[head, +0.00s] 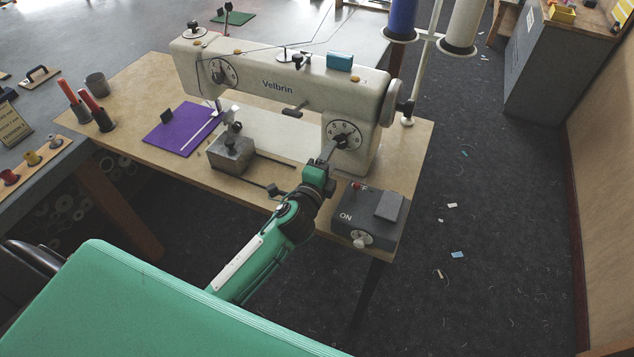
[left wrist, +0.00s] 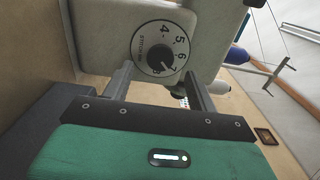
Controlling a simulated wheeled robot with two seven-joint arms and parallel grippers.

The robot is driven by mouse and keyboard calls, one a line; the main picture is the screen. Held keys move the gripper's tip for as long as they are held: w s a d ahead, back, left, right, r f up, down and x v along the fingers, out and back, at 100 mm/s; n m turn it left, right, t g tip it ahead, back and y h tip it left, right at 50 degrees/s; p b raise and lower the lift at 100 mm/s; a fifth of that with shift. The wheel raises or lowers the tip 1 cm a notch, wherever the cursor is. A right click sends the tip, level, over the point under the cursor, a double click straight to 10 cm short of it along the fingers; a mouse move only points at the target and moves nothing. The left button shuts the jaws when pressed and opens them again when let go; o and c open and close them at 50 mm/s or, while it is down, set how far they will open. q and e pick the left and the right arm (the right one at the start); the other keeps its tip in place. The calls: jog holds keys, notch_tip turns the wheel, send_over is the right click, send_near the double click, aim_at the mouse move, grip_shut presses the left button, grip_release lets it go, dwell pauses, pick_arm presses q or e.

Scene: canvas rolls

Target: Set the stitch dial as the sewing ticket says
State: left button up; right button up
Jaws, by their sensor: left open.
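The stitch dial (head: 344,134) is a white disc with black numbers and a black knob, low on the right end of the cream Velbrin sewing machine (head: 285,95). In the left wrist view the dial (left wrist: 160,48) shows numbers 4 to 8 around the knob; I cannot tell surely where its pointer stands. My left gripper (head: 329,150) is open in front of the dial. In the left wrist view its fingers (left wrist: 158,78) stand either side of the knob, with no clear contact. A tan card (head: 12,124), perhaps the sewing ticket, is at the left edge, its text mostly unreadable.
A second dial (head: 223,72) is on the machine's left head. A grey switch box (head: 365,215) marked ON sits at the table's front right corner. A metal block (head: 231,153) and purple cloth (head: 181,129) lie left. Thread cones (head: 465,25) stand behind right.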

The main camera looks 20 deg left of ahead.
pick_arm(q)
jog(key=s+b, duration=0.2)
jog(key=s, duration=0.6)
jog(key=shift+s+a, duration=0.15)
jog(key=shift+s, duration=0.05)
